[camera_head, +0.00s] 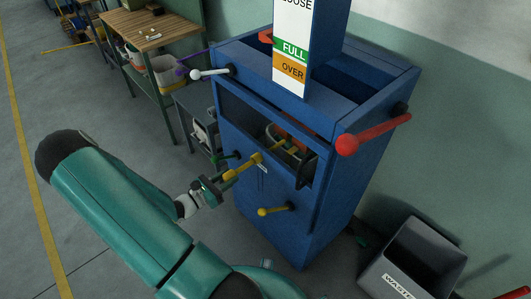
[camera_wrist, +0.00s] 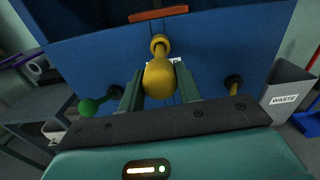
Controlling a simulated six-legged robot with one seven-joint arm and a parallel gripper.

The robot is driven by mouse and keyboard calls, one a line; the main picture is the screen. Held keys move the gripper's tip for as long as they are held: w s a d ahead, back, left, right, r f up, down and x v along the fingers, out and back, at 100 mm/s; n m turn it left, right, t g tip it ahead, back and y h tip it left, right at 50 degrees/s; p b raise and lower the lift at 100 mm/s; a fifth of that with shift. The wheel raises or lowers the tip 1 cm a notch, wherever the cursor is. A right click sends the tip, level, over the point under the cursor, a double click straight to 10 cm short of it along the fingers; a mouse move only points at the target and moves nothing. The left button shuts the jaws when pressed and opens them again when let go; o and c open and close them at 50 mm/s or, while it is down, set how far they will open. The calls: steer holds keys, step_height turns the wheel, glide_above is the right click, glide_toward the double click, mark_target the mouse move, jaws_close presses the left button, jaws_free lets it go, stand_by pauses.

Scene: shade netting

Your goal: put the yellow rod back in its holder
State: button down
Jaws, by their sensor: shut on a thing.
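The yellow rod (camera_head: 242,168) is in my gripper (camera_head: 214,186), in front of the blue cabinet (camera_head: 262,232). In the wrist view its rounded near part (camera_wrist: 158,78) lies between my two green fingers, pointing away at the cabinet front. Its far end (camera_wrist: 160,44) shows at the cabinet's face, near the lower edge of the open bay. I cannot tell whether it touches. A holder for it is not clearly seen. A second yellow-knobbed lever (camera_head: 265,211) sits lower on the cabinet in a black mount (camera_head: 290,206), right of my gripper.
A green-knobbed lever (camera_wrist: 90,105) is left of my fingers. White (camera_head: 210,74) and red (camera_head: 372,134) levers stick out higher up. A grey waste bin (camera_head: 410,262) stands right of the cabinet; a wooden workbench (camera_head: 145,30) stands behind left. Floor at left is clear.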

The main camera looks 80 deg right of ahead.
steer(key=v, duration=1.9)
stand_by(2.4)
steer(key=shift+d, duration=0.1)
stand_by(0.4)
steer(key=v, duration=0.4)
steer(key=shift+d, duration=0.1)
stand_by(0.7)
